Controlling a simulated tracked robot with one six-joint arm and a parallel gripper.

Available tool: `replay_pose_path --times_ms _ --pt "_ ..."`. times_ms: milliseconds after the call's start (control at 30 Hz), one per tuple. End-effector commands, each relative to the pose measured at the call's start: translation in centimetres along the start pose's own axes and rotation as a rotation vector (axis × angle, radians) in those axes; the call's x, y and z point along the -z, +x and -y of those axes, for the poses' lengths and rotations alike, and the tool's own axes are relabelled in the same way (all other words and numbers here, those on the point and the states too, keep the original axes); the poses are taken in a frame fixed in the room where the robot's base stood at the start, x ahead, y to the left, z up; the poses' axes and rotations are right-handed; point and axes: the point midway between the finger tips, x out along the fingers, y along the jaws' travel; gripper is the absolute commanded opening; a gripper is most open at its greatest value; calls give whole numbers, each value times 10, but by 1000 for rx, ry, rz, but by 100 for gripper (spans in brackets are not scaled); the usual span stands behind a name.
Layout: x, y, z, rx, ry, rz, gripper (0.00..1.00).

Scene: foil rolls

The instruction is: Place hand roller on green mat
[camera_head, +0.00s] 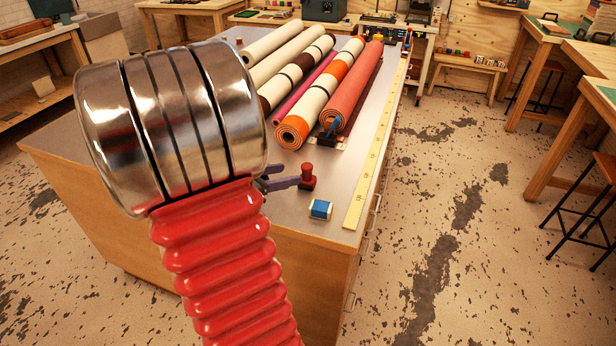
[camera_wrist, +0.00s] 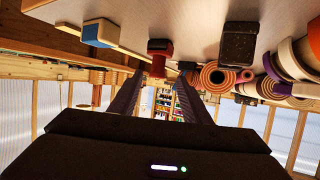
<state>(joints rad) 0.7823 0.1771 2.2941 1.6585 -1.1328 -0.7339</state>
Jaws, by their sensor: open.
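My gripper (camera_head: 294,182) is open at the front of the grey table, with its purple fingers mostly hidden behind my arm. A dark tool with a blue handle (camera_head: 331,128) lies before the rolls. I cannot tell for sure which is the hand roller. Green mats appear on the right-hand workbench (camera_head: 608,94); none is clear on the grey table.
A blue and white block (camera_head: 320,209) lies near the table's front corner. Several large rolls (camera_head: 345,85) fill the back. A yellow ruler (camera_head: 372,165) runs along the right edge. A dark block (camera_wrist: 238,42) shows in the wrist view.

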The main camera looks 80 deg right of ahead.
Motion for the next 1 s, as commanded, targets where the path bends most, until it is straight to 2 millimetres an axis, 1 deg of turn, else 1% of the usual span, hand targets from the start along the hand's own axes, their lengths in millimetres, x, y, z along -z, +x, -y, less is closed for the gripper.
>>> replay_pose_path --times_ms 33,100,267,367,667,767,867,1000 --pt "-1 8 -1 -4 0 2 43" --pt "-1 18 -1 -4 0 1 43" --pt "-1 36 -1 -3 -1 2 43" --pt "0 40 -1 0 -1 1 43" --pt "0 40 0 0 0 1 43" --pt "0 44 -1 -1 1 1 43" --pt "0 52 -3 -3 1 2 43" --pt "0 70 -5 -4 0 1 43"
